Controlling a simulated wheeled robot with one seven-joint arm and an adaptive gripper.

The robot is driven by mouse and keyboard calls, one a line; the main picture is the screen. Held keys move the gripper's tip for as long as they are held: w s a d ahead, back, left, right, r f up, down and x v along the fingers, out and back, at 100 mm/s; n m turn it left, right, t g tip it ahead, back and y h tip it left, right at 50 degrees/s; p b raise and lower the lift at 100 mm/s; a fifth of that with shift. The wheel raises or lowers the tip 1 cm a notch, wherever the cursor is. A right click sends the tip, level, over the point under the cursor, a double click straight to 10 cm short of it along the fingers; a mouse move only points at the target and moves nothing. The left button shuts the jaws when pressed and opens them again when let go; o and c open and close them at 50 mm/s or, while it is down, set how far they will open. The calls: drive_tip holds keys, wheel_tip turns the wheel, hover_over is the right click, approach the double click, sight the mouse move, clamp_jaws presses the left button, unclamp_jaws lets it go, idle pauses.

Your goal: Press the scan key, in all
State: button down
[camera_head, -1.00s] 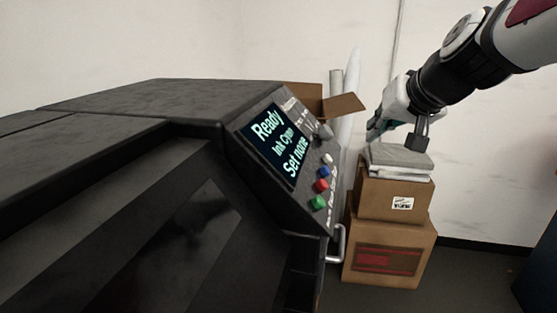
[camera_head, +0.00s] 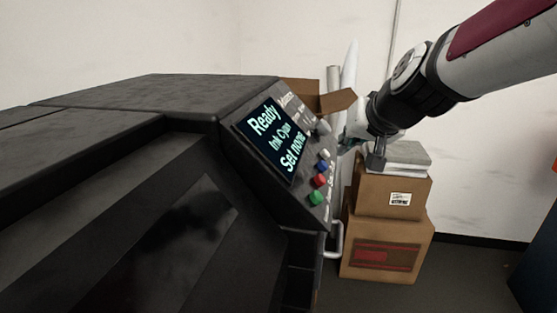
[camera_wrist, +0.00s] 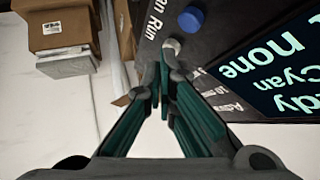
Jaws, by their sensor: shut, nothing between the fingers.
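A dark machine has a slanted control panel (camera_head: 290,190) with a lit screen (camera_head: 270,135) reading "Ready", "Ink Cyan", "Set none". Beside the screen is a column of keys: white (camera_head: 325,154), blue (camera_head: 323,166), red (camera_head: 319,181) and green (camera_head: 316,198). The small labels are hard to read; the wrist view shows "an Run", partly cut off, near the blue key (camera_wrist: 190,20). My gripper (camera_wrist: 163,62) is shut and empty, its tips close to a pale round key (camera_wrist: 172,45). Contact cannot be told.
A metal handle (camera_head: 335,240) sticks out below the panel. Stacked cardboard boxes (camera_head: 385,245) with a grey stack (camera_head: 402,153) on top stand to the right. An open box (camera_head: 335,101) and rolls (camera_head: 348,70) stand behind.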

drive_tip(key=shift+w+a+f, duration=0.2)
drive_tip(key=shift+a+f, duration=0.5)
drive_tip(key=shift+a+f, duration=0.1)
drive_tip(key=shift+f, duration=0.05)
idle(1.0)
drive_tip(key=shift+w+a+f, duration=0.1)
drive_tip(key=shift+a+f, duration=0.05)
drive_tip(key=shift+a, duration=0.05)
drive_tip(key=shift+w+a+f, duration=0.1)
drive_tip(key=shift+a+f, duration=0.2)
drive_tip(key=shift+f, duration=0.05)
idle(0.9)
drive_tip(key=shift+r, duration=0.1)
drive_tip(key=shift+s+d+r, duration=0.2)
drive_tip(key=shift+d+r, duration=0.35)
drive_tip(key=shift+d, duration=0.05)
idle(0.3)
drive_tip(key=d+r, duration=0.1)
drive_tip(key=s+d+r, duration=0.1)
drive_tip(key=d+r, duration=0.1)
drive_tip(key=shift+d+r, duration=0.2)
drive_tip(key=shift+r, duration=0.1)
